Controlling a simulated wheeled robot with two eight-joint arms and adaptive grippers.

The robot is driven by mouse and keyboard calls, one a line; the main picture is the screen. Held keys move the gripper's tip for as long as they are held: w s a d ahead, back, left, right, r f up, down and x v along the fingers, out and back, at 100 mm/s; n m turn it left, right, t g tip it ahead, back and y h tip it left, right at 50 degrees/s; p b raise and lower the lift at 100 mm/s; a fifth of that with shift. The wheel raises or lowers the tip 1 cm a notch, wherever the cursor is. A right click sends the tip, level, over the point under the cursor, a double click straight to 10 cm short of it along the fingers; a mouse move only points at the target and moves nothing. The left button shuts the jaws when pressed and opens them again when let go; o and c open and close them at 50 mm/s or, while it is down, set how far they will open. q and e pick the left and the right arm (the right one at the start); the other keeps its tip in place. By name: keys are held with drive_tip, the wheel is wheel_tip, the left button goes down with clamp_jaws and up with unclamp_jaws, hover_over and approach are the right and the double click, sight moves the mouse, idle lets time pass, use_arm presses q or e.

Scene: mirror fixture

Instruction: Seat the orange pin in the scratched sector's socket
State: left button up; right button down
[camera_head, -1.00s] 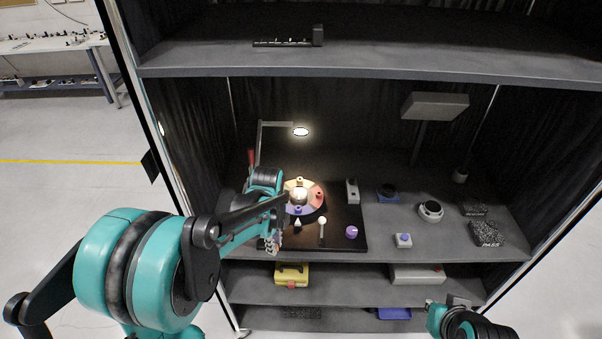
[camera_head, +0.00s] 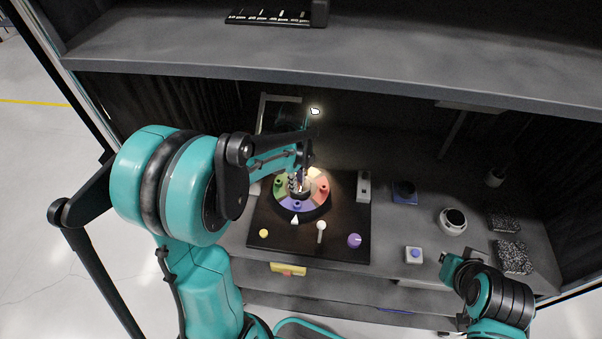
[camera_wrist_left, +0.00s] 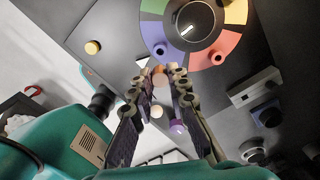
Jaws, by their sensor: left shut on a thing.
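A round wheel (camera_head: 316,208) with coloured sectors sits on a black panel. In the left wrist view its purple sector (camera_wrist_left: 178,40) and red sector (camera_wrist_left: 228,43) each carry a raised round socket, the purple socket (camera_wrist_left: 161,48) and the red socket (camera_wrist_left: 217,57). I cannot make out scratches on any sector. My left gripper (camera_head: 297,187) is over the wheel in the head view. In the left wrist view its fingers (camera_wrist_left: 158,85) are shut on a small orange pin (camera_wrist_left: 157,72), partly hidden between them. My right gripper (camera_head: 449,268) is at lower right, away from the wheel; its jaws are unclear.
The black panel (camera_head: 274,246) also carries a yellow button (camera_head: 263,233), a white-tipped lever (camera_head: 320,226), a purple knob (camera_head: 354,240) and a grey switch box (camera_head: 363,187). A lamp (camera_head: 315,111) stands behind. Several devices stand to the right. An upper shelf (camera_head: 300,53) overhangs.

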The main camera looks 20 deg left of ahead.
use_arm(q)
drive_tip(key=shift+f+b, duration=1.65)
drive_tip(key=shift+f, duration=0.7)
drive_tip(key=shift+f+b, duration=0.55)
drive_tip(key=shift+f, duration=0.15)
drive_tip(key=shift+f+b, duration=1.25)
drive_tip(key=o, duration=0.9)
drive_tip(key=shift+r, duration=0.15)
